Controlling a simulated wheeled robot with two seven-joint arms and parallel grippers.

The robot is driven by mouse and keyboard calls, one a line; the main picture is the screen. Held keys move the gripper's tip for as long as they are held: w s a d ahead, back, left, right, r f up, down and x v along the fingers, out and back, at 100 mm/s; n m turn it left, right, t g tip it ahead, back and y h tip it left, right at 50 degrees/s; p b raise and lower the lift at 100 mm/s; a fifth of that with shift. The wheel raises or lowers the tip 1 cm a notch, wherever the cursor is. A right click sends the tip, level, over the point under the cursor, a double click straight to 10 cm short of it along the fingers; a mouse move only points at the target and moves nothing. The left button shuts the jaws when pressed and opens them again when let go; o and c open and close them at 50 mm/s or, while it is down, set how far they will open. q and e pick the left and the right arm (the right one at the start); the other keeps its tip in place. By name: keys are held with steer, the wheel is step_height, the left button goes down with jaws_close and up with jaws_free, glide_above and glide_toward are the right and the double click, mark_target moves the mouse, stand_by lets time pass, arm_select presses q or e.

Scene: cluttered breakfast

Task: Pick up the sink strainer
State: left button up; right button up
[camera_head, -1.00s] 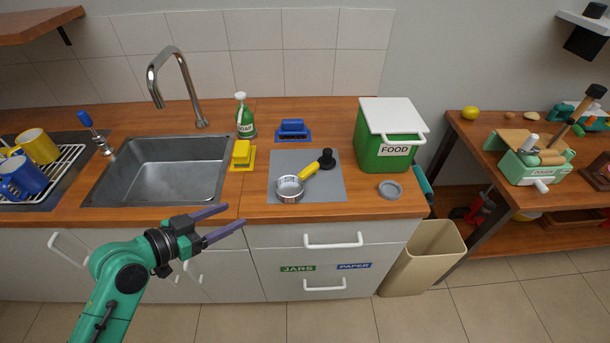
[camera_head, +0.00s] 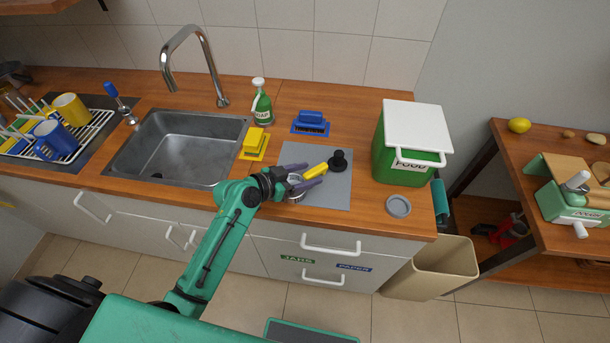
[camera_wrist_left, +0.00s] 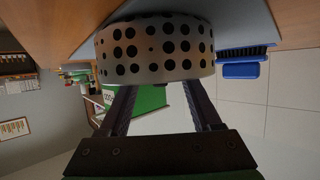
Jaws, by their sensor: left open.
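The sink strainer (camera_head: 296,196) is a small metal cup with round holes. It is on the grey mat (camera_head: 335,192) on the counter, partly hidden by my left gripper. In the left wrist view the strainer (camera_wrist_left: 155,50) fills the top middle, its perforated wall close to the camera. My left gripper (camera_head: 315,174) is open, with its purple fingers reaching over the mat at the strainer. In the wrist view the fingers (camera_wrist_left: 163,100) are spread apart and their far ends go out of sight behind the strainer. I cannot tell whether they touch it. My right gripper is not in view.
A yellow-handled tool with a black head (camera_head: 338,160) lies close to the fingers on the mat. A grey lid (camera_head: 398,206) and a green FOOD bin (camera_head: 400,163) are to the right. A yellow sponge (camera_head: 255,141), blue brush (camera_head: 311,119) and soap bottle (camera_head: 262,106) stand behind. The sink (camera_head: 180,147) is left.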

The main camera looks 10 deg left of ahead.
mark_target(311, 172)
arm_select(q)
steer(key=shift+w+d+f, duration=0.1)
steer(key=shift+w+d, duration=0.3)
steer(key=shift+w, duration=0.1)
steer(key=shift+w+d+f, duration=0.1)
steer(key=shift+w+f, duration=0.05)
steer(key=shift+f, duration=0.15)
jaws_close()
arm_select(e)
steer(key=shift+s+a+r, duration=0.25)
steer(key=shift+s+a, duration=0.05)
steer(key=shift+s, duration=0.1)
arm_select(q)
step_height(311, 172, up, 20)
steer(key=b, duration=0.1)
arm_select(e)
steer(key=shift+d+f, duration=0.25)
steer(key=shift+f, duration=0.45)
